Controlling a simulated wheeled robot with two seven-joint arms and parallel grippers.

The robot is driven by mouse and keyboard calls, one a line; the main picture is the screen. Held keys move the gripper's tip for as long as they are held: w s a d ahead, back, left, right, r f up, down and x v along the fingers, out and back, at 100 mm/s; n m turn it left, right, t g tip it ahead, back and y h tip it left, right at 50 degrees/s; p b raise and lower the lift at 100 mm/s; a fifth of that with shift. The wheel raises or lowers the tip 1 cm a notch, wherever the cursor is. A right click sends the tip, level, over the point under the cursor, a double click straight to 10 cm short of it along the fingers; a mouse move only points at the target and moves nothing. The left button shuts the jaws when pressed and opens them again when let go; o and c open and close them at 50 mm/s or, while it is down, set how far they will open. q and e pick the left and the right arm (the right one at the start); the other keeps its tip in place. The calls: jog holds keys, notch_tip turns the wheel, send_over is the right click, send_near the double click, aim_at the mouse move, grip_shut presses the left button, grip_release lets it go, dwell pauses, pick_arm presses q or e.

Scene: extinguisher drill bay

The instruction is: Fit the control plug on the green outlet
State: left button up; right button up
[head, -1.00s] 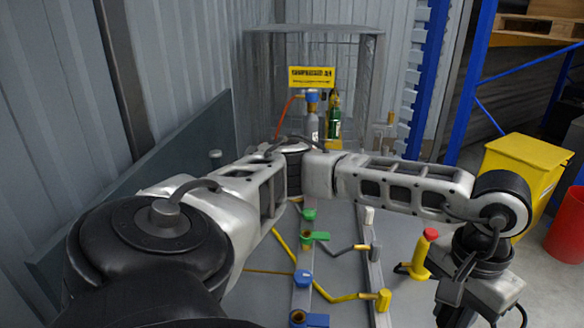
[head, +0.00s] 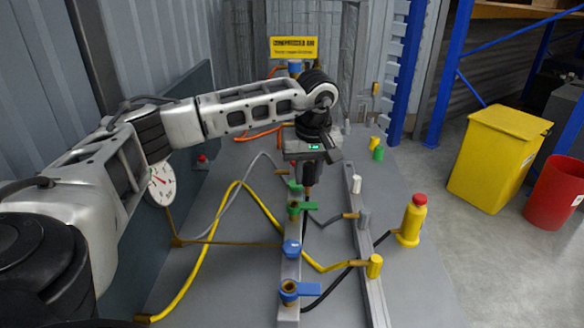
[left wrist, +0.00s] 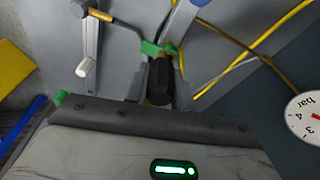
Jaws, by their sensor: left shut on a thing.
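My left gripper (head: 310,182) points down near the far end of the manifold bar (head: 289,270). It is shut on a dark plug with a brownish part, which I take for the control plug (left wrist: 160,82); the fingers hide much of it. The green outlet (head: 294,187) is just left of and below the fingertips, with a green-handled valve (head: 300,208) nearer me. In the left wrist view green parts (left wrist: 152,48) show just beyond the plug. Whether the plug touches the outlet I cannot tell. My right gripper is out of view.
A blue outlet (head: 291,248) and blue-handled valve (head: 290,291) are nearer on the bar. A parallel rail (head: 371,290) carries hose ends. A yellow hose (head: 184,285), gauge (head: 161,185) and yellow bottle (head: 412,222) stand around. The yellow bin (head: 490,160) is at right.

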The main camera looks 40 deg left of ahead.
pick_arm(q)
jog(key=a+f+n+b, duration=0.2)
jog(key=a+f+b, duration=0.1)
jog(key=a+b, duration=0.1)
jog(key=shift+w+a+f+y, duration=0.3)
jog(key=shift+w+a+f, duration=0.05)
jog(key=shift+a, duration=0.1)
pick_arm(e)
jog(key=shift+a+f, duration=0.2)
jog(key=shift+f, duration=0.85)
pick_arm(q)
jog(key=shift+f, duration=0.25)
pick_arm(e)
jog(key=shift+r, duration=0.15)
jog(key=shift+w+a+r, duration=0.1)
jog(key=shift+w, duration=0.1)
pick_arm(q)
jog(key=shift+p, duration=0.3)
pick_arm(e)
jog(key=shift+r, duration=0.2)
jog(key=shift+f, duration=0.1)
pick_arm(q)
jog(key=shift+f, duration=0.15)
